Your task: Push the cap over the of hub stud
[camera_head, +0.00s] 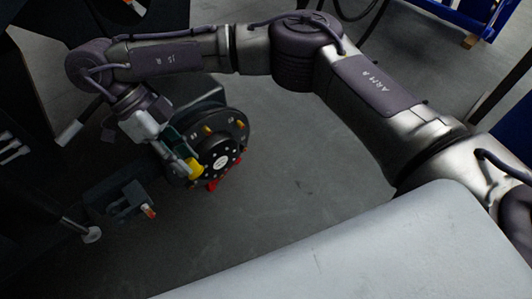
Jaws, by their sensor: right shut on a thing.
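The hub (228,150) is a round black disc with a pale label at its centre and several small orange-yellow caps or studs around its face. My right arm reaches across from the right, and my right gripper (184,158) is at the left side of the hub face. It is shut on a yellow cap (195,168), which is close in front of the hub's lower left rim. Whether the cap touches a stud is too small to tell, and the stud behind it is hidden. My left gripper is out of view.
Dark chassis parts (110,200) fill the left side, with a bracket carrying an orange-tipped piece (148,211). Grey floor (310,190) is clear to the right of the hub. A blue frame (465,15) stands at top right.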

